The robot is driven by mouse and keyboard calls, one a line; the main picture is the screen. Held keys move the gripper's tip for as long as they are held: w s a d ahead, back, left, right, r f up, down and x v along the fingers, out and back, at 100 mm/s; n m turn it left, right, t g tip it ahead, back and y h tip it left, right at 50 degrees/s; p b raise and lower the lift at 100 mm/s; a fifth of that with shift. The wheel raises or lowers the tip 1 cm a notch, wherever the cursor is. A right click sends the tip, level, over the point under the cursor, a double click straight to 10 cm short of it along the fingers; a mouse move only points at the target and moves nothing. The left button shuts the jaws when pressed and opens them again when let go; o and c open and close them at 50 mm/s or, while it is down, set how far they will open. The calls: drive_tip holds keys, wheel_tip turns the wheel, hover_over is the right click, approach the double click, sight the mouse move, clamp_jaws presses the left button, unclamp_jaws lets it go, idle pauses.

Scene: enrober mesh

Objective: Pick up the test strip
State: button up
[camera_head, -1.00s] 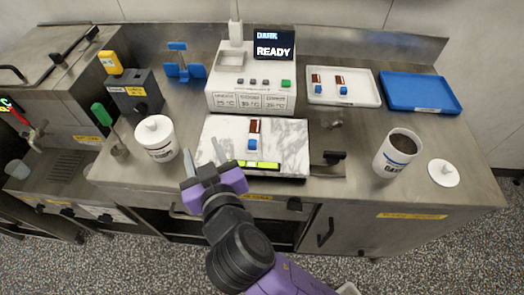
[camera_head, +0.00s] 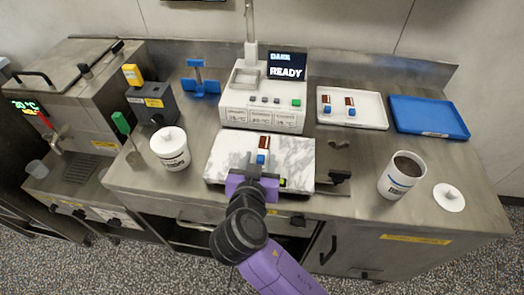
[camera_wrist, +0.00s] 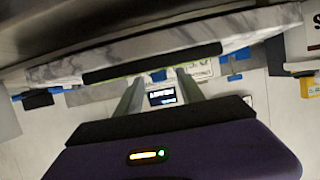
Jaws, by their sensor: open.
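The test strip is a brown strip with a blue grip block (camera_head: 262,157), lying on the white marble slab (camera_head: 294,157) in the middle of the counter. My gripper (camera_head: 252,162) is open and empty at the slab's front edge, close to the blue block. Whether a finger touches the block cannot be told. In the wrist view the two fingers (camera_wrist: 158,88) are spread, with a small blue patch between their tips. The marble slab (camera_wrist: 245,28) crosses the top of that view, with a dark bar along it. The brown strip is not clear there.
A machine reading READY (camera_head: 262,115) stands behind the slab. A white tray (camera_head: 372,119) with two similar strips and a blue tray (camera_head: 430,130) are at back right. A white tub (camera_head: 170,148) stands left. An open tub (camera_head: 401,178) and a lid (camera_head: 449,197) are right.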

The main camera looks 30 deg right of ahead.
drive_tip(key=shift+w+d+f, duration=0.25)
drive_tip(key=shift+w+d, duration=0.05)
drive_tip(key=shift+w, duration=0.15)
clamp_jaws()
wheel_tip(320, 180, up, 20)
idle(0.5)
